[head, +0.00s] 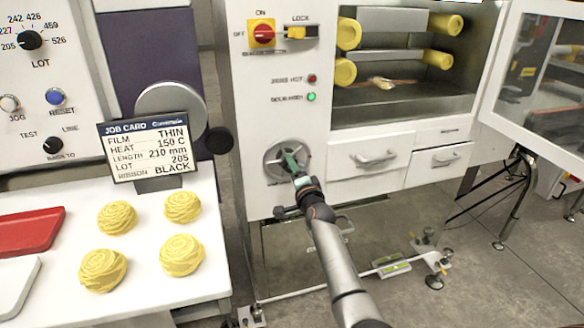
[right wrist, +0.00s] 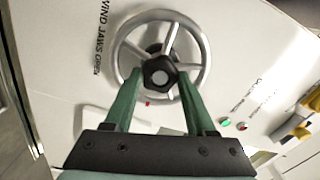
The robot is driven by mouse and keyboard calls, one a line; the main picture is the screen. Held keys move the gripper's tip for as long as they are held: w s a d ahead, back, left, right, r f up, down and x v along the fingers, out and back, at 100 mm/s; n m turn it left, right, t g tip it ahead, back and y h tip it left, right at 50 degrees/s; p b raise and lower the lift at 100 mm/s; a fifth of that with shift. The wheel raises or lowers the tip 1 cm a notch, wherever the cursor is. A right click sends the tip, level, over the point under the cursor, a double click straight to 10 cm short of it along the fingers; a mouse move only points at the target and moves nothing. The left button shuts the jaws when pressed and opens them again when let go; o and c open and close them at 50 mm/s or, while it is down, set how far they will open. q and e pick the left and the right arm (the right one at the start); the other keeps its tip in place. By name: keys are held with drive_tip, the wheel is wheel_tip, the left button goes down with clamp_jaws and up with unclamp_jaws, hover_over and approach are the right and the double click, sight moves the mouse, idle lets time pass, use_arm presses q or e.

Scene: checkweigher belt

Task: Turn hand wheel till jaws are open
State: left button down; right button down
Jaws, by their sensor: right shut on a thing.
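The hand wheel (head: 270,160) is a grey spoked ring on the white machine front, below the lamps. It also shows in the right wrist view (right wrist: 203,50), with a dark hub knob (right wrist: 159,74) at its centre and the words "WIND JAWS OPEN" printed beside it. My right gripper (head: 292,160) has green fingers, which reach into the wheel on either side of the hub knob and are shut on the wheel. In the chamber, two grey bars (head: 390,58) with yellow round ends lie one above the other, with a gap between them. My left gripper is not in view.
The chamber door (head: 540,75) stands open at the right. Drawers (head: 366,160) with handles are right of the wheel. A job card (head: 150,147) and several yellow nests (head: 182,254) stand on the white table at left. A black knob (head: 219,140) juts out left of the machine.

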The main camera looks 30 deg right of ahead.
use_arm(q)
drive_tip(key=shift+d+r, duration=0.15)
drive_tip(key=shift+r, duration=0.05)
use_arm(e)
drive_tip(key=shift+m, duration=1)
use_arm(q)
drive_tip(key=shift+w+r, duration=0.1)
use_arm(e)
drive_tip(key=shift+c, duration=1.1)
unclamp_jaws()
use_arm(q)
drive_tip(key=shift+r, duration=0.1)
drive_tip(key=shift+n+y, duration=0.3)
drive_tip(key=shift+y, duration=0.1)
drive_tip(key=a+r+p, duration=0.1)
drive_tip(key=p, duration=0.1)
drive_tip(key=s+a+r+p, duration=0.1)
drive_tip(key=p, duration=0.2)
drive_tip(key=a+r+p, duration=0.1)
drive_tip(key=p, duration=0.1)
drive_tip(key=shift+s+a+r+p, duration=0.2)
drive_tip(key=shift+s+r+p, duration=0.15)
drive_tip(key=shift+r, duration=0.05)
use_arm(e)
drive_tip(key=v, duration=1.2)
drive_tip(key=shift+s, duration=0.3)
